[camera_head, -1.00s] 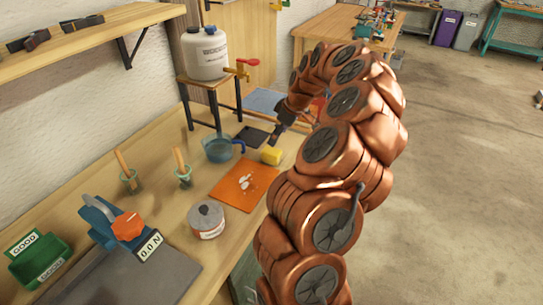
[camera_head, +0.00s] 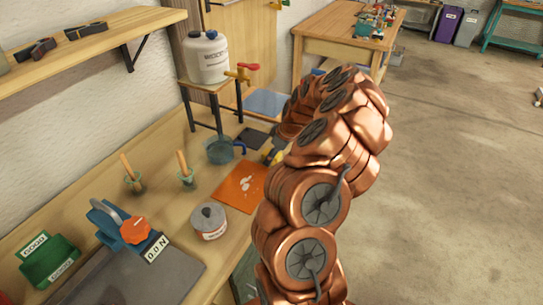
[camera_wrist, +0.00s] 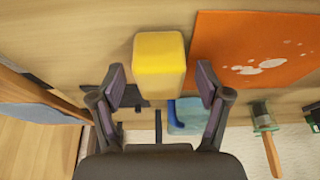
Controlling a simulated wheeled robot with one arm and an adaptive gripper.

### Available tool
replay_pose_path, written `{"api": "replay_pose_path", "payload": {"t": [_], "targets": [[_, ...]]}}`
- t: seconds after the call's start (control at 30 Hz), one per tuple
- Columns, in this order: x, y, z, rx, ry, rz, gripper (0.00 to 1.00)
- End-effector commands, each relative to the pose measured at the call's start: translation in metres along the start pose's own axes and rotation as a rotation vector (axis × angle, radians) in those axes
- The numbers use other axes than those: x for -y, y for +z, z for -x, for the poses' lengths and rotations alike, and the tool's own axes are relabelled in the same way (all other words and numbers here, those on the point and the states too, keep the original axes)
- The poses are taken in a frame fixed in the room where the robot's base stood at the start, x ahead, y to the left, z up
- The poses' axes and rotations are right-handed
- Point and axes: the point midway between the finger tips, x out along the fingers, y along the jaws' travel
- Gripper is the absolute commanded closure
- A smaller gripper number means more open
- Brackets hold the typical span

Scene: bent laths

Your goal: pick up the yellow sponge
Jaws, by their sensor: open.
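The yellow sponge (camera_wrist: 159,55) is a small block on the wooden bench. In the wrist view it stands in the gap between my two fingertips, with space showing on both sides. My gripper (camera_wrist: 160,86) is open, its fingers apart and not touching the sponge. I cannot tell exactly how far above the bench the fingertips are. In the head view, my arm and gripper (camera_head: 277,148) cover most of the sponge, and only a small bit of yellow shows.
An orange mat (camera_head: 240,187) with white spots lies close beside the sponge. A blue jug (camera_head: 219,151) and a dark flat pad (camera_head: 252,138) are near it. A grey tin (camera_head: 208,221) and brushes in pots (camera_head: 186,178) stand on the bench (camera_head: 165,215).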

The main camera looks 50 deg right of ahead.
Motion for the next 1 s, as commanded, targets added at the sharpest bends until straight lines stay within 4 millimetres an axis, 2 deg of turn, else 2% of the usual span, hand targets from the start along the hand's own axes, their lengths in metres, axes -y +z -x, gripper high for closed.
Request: {"api": "replay_pose_path", "payload": {"t": [0.17,0.7,1.0], "targets": [[-0.0002,0.0000,-0.0001,0.000,0.000,0.000,0.25],[-0.0002,0.0000,0.0000,0.000,0.000,0.000,0.81],[-0.0005,-0.0008,0.0016,0.000,0.001,0.001,0.82]]}}
